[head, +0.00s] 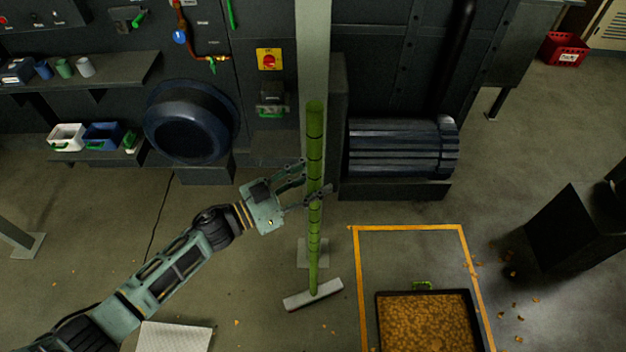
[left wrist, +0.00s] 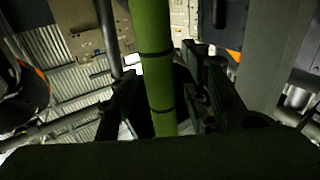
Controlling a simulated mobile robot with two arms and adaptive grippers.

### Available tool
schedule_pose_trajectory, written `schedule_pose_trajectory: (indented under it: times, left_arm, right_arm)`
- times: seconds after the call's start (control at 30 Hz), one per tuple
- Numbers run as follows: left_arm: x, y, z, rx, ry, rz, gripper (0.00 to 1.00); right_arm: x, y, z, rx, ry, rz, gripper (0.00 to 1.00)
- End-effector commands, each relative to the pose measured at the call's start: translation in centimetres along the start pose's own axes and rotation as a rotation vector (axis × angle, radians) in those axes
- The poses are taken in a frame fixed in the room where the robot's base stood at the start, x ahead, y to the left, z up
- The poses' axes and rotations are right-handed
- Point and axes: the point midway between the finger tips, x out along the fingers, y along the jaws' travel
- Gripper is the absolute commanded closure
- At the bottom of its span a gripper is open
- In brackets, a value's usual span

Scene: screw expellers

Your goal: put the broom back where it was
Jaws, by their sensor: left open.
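The broom (head: 314,240) has a long green handle with dark rings and a pale, wide head (head: 313,294) on the floor. It stands nearly upright in front of a grey post (head: 313,60). My left gripper (head: 308,184) is at the middle of the handle, with its fingers open on either side of it. In the left wrist view the green handle (left wrist: 152,70) runs between the two dark fingers, with gaps beside it. I cannot tell whether the broom touches the post. My right gripper is not in view.
A yellow floor outline (head: 408,228) and a tray of orange-brown bits (head: 379,318) lie to the right of the broom. A blue motor (head: 403,148) and a round blue drum (head: 190,121) stand behind. Shelves with cups (head: 110,68) are at the left.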

Motion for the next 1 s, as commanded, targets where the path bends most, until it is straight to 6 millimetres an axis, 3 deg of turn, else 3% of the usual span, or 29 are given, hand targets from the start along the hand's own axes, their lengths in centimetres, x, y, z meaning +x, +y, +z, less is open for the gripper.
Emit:
schedule_pose_trajectory:
  times: [0.27,0.7,1.0]
  left_arm:
    - [-0.6,-0.1,-0.1,0.0,-0.002,-0.001,0.57]
    - [-9.3,0.0,0.1,0.0,-0.004,0.0,0.57]
    - [-12.0,0.0,-0.2,0.001,0.0,0.0,0.57]
  right_arm:
    - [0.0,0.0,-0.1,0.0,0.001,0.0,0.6]
    - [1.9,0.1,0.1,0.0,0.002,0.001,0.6]
    - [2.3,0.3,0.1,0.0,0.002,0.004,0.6]
